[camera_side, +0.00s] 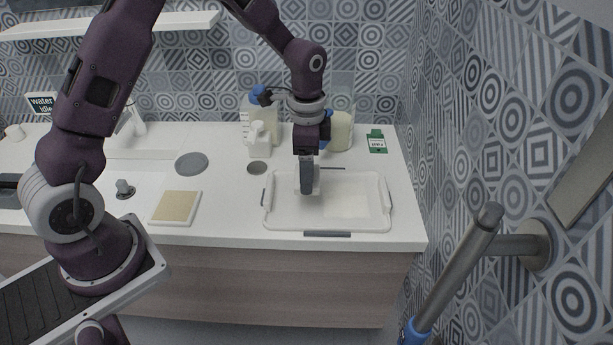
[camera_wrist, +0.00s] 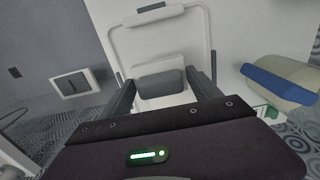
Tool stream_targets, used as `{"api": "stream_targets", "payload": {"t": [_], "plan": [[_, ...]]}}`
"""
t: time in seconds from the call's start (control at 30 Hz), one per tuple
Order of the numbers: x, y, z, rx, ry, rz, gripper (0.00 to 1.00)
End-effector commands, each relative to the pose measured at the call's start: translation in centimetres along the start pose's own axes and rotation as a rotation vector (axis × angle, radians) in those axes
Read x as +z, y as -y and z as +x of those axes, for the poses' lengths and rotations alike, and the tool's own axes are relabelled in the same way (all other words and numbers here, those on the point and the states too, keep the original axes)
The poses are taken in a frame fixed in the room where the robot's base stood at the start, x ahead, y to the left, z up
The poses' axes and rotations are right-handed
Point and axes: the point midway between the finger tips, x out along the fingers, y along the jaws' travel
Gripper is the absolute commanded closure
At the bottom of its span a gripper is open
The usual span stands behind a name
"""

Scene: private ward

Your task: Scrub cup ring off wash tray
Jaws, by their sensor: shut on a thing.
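The tray also shows in the wrist view (camera_wrist: 118,42). My gripper (camera_side: 306,188) points down over the tray's left half. In the wrist view my gripper (camera_wrist: 163,92) has its two fingers either side of a grey, rounded block (camera_wrist: 160,82), which it holds over the tray. The fingers largely hide the block in the side view, and I cannot tell whether it touches the tray floor. No cup ring can be made out.
Behind the tray stand a white bottle (camera_side: 258,140) and a pale jug (camera_side: 341,131). A green-labelled box (camera_side: 377,141) is at the back right. Left are a grey disc (camera_side: 191,164) and a tan-topped board (camera_side: 177,206). A grab rail (camera_side: 458,266) is at right front.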

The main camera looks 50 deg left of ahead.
Motion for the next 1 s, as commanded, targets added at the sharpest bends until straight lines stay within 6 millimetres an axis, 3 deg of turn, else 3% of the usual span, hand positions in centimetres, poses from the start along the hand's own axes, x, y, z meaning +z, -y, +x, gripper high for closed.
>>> {"api": "stream_targets", "payload": {"t": [0.3,0.8,0.9,1.0], "plan": [[0.0,0.0,-2.2,0.0,-0.001,-0.001,0.72],[0.0,0.0,-2.3,0.0,0.0,-0.001,0.72],[1.1,0.2,-2.4,0.003,-0.001,-0.008,0.72],[4.1,0.5,-2.8,0.01,-0.006,-0.021,0.72]]}}
